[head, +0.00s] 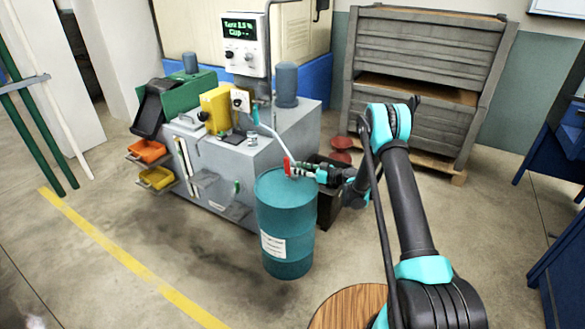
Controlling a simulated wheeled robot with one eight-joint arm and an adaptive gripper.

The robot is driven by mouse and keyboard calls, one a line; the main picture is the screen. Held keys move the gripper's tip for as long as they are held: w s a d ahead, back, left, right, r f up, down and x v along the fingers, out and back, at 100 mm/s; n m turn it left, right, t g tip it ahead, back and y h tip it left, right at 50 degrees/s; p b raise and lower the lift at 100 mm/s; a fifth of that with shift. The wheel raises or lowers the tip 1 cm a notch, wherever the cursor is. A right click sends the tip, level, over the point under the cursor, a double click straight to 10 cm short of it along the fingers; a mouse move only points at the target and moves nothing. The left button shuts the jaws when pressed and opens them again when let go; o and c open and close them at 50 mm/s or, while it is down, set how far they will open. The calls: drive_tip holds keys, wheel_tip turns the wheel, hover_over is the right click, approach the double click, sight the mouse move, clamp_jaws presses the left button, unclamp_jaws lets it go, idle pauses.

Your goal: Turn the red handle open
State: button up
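The small red handle (287,165) shows above the top of a teal drum (287,222), at the lower end of a pale curved pipe (272,135). My gripper (302,170) reaches in from the right over the drum, with its tip right beside the red handle. The fingers are too small and seen too much from the side to tell whether they touch the handle or how far apart they are.
A grey machine (218,165) with a display box (239,44) stands behind the drum. Orange and yellow bins (157,178) hang at its left. Wooden crates (428,85) stand at the back right. The floor at the front left is clear.

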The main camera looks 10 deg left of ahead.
drive_tip(key=f+v, duration=0.1)
drive_tip(key=v, duration=0.6)
drive_tip(key=shift+d+r, duration=0.25)
drive_tip(key=shift+r, duration=0.25)
drive_tip(key=shift+s, duration=0.1)
drive_tip(key=s+d+r+m+h, duration=0.65)
drive_tip(key=s+d+r, duration=0.35)
drive_tip(key=s+r, duration=0.45)
drive_tip(key=s+d+m+h, duration=0.2)
drive_tip(key=s+d, duration=0.3)
drive_tip(key=s, duration=0.4)
drive_tip(key=s+d+f+m+g+h, duration=0.1)
drive_tip(key=s+d+m+h, duration=0.2)
drive_tip(key=s+d, duration=0.3)
drive_tip(key=s+d+f+m+h, duration=0.1)
drive_tip(key=s+d+h, duration=0.3)
drive_tip(key=s, duration=0.9)
drive_tip(key=shift+d+m, duration=0.75)
drive_tip(key=shift+d, duration=0.5)
